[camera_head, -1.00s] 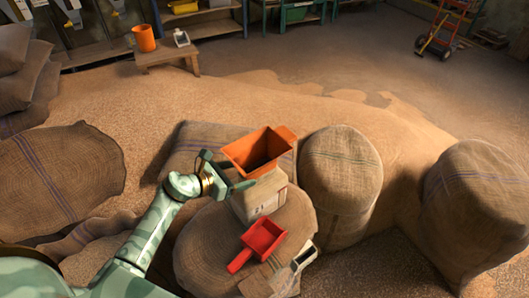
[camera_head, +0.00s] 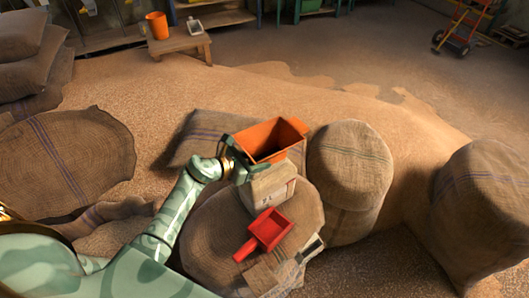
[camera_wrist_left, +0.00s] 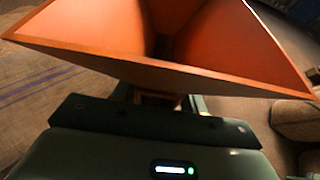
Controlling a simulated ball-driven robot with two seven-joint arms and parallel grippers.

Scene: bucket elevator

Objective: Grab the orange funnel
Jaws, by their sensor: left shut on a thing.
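The orange funnel (camera_head: 268,139) is a square, open-topped hopper in the head view. It sits on or just above a pale box (camera_head: 270,186) on a round burlap sack; I cannot tell whether it touches the box. My left gripper (camera_head: 240,165) is at the funnel's left side and is shut on it. In the left wrist view the funnel (camera_wrist_left: 160,65) fills the upper part, its near rim just beyond the gripper body. The fingertips are mostly hidden beneath the rim. My right gripper is not in view.
A red scoop (camera_head: 268,231) lies on the round sack (camera_head: 205,240) in front of the box. A tall burlap sack (camera_head: 348,165) stands close on the right. A wooden bench (camera_head: 180,47) with an orange bucket (camera_head: 157,25) is at the back left. Grain covers the floor behind.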

